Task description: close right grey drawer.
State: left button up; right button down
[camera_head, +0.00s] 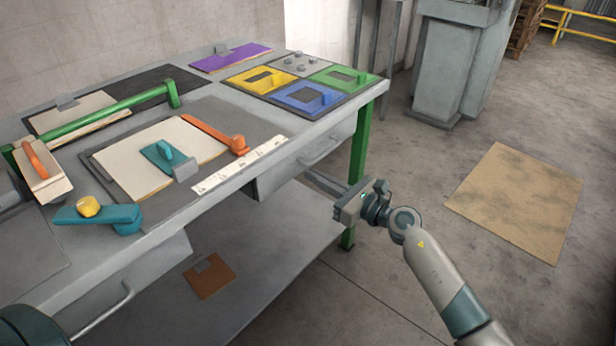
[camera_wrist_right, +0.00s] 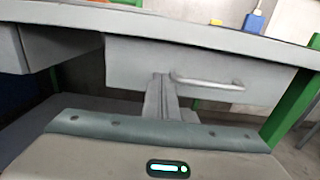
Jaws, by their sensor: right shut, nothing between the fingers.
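The right grey drawer (camera_head: 305,158) is under the workbench top, near its right end. Its front sits close beneath the bench edge; I cannot tell whether a small gap is left. It has a bar handle (camera_head: 320,152), which also shows in the right wrist view (camera_wrist_right: 207,83). My right gripper (camera_head: 310,175) is shut and empty, its fingers pointing at the drawer front. In the right wrist view the fingertips (camera_wrist_right: 160,78) overlap the lower front (camera_wrist_right: 135,65), left of the handle; contact is unclear. My left gripper is not in view.
A left grey drawer (camera_head: 150,265) with its own handle protrudes from the bench. A green leg (camera_head: 362,145) stands right of the right drawer. A lower shelf (camera_head: 290,235) holds a brown board (camera_head: 209,275). Floor around my right arm is clear, with a tan mat (camera_head: 515,200) farther right.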

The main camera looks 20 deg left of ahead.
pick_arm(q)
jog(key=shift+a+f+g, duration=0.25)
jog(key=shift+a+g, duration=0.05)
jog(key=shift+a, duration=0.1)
pick_arm(e)
jog(key=v, duration=0.8)
jog(key=shift+d, duration=0.35)
